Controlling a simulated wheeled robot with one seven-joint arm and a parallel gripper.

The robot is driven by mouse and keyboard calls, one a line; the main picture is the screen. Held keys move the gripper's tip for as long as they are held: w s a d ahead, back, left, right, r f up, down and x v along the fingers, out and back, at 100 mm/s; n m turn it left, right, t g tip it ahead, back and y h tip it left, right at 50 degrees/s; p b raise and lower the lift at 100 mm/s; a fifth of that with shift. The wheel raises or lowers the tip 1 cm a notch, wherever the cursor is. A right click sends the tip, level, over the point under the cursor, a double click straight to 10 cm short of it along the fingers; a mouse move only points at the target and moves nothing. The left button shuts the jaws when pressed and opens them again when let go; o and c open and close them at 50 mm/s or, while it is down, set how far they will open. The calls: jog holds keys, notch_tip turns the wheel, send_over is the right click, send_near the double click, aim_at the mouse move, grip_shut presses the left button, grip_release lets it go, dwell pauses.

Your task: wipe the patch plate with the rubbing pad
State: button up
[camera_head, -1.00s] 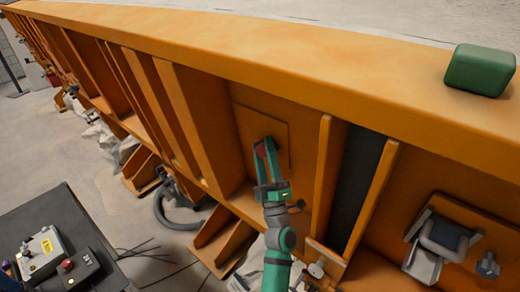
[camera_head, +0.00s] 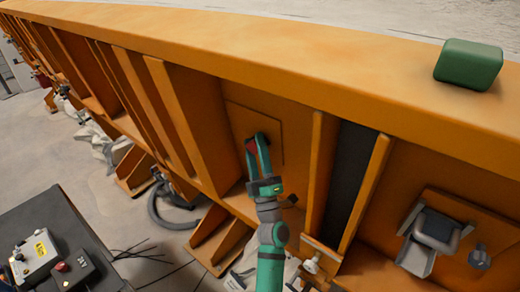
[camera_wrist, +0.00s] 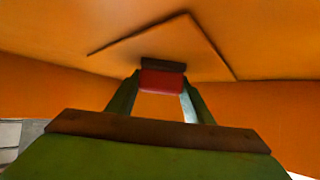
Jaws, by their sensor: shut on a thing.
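The patch plate (camera_head: 271,124) is a square orange plate on the orange wall panel between upright ribs. It also shows in the wrist view (camera_wrist: 199,45) as a slightly raised square with a dark edge. My gripper (camera_head: 257,148) is in front of the plate, its green fingers shut on the rubbing pad. The pad (camera_wrist: 162,80) has a red body and a dark face, and sits between the fingertips in the wrist view. The dark face is at the plate, near its lower left part in the head view; I cannot tell whether it touches.
A green block (camera_head: 468,65) rests on the top ledge. A dark vertical strip (camera_head: 346,185) and a grey bracket (camera_head: 433,238) are to the right. A dark table with a control box (camera_head: 37,255) stands at lower left. Ribs flank the plate.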

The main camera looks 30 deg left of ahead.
jog(key=shift+w+a, duration=0.1)
jog(key=shift+a, duration=0.3)
jog(key=s+f, duration=0.1)
jog(key=s, duration=0.5)
jog(key=shift+a, duration=0.25)
dwell(0.4)
jog(key=s, duration=0.3)
jog(key=shift+a+f, duration=0.15)
jog(key=shift+f, duration=0.15)
jog(key=shift+w, duration=0.1)
dwell(0.3)
